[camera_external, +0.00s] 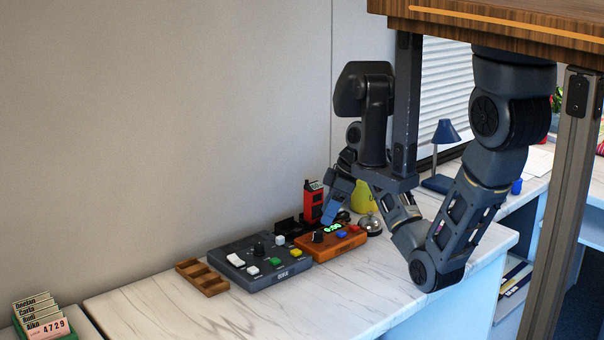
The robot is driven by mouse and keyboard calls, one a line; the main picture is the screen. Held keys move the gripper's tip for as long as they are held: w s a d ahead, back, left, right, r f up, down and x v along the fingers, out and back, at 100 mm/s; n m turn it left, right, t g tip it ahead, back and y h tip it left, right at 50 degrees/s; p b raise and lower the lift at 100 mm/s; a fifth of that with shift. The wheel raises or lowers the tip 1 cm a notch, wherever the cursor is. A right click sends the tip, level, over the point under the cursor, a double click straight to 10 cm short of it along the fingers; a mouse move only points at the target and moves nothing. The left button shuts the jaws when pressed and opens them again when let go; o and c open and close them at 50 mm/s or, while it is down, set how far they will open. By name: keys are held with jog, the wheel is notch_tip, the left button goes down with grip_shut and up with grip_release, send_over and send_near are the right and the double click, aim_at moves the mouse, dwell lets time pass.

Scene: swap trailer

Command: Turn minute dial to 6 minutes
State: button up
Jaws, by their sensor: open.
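The orange timer box (350,243) sits on the marble counter with a lit green display (333,228), its digits too small to read surely. A black dial (317,237) is on its left part; its pointer setting cannot be made out. My gripper (333,213) has blue fingertips and hangs pointing down just behind and above the box. It appears apart from the dial, with nothing seen between the fingers. The finger gap is small in this view and partly hidden by the arm.
A dark grey panel (289,269) with a knob and coloured buttons stands left of the timer. A wooden tray (202,277) is further left. A red radio (312,202), a silver bell (370,225) and a yellow object (364,197) are close by. The front counter (190,320) is clear.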

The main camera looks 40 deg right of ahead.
aim_at(319, 232)
jog(key=x, duration=0.5)
jog(key=shift+w+a+f, duration=0.1)
jog(key=shift+f, duration=0.25)
grip_shut()
